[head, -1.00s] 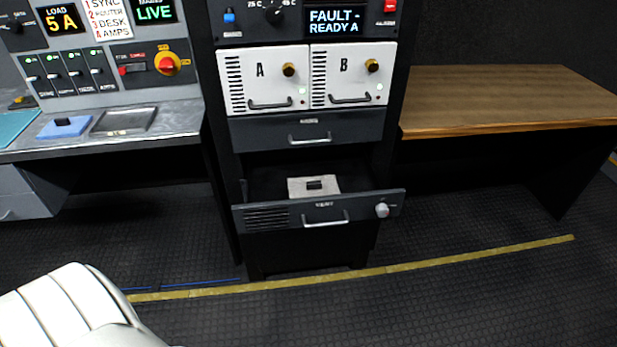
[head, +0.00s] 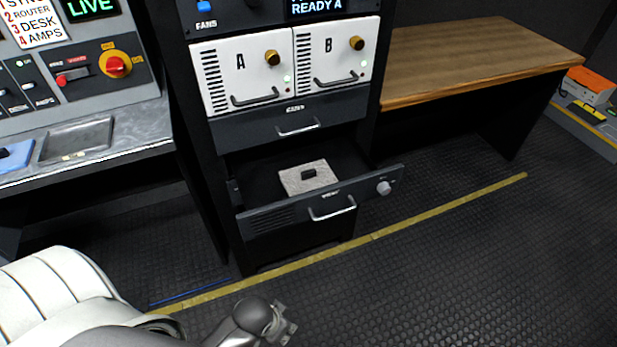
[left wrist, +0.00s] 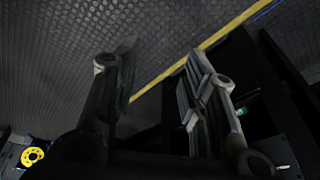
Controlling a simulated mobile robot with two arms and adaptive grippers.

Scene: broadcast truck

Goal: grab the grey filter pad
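The grey filter pad (head: 303,178) lies in the open vent drawer (head: 262,220) of the black rack in the head view. It is a flat, light grey square with a small black grip on top. My left gripper (head: 284,322) is at the bottom of the head view, in front of and below the drawer, apart from the pad. In the left wrist view its two fingers (left wrist: 158,85) stand wide apart with nothing between them. The pad cannot be made out in the left wrist view. My right gripper is not in view.
Two white modules, A (head: 240,75) and B (head: 336,62), sit above a closed drawer (head: 290,118). A grey desk (head: 130,140) stands left, a wooden bench (head: 470,62) right. An orange-topped case (head: 590,85) is far right. The floor before the rack is clear.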

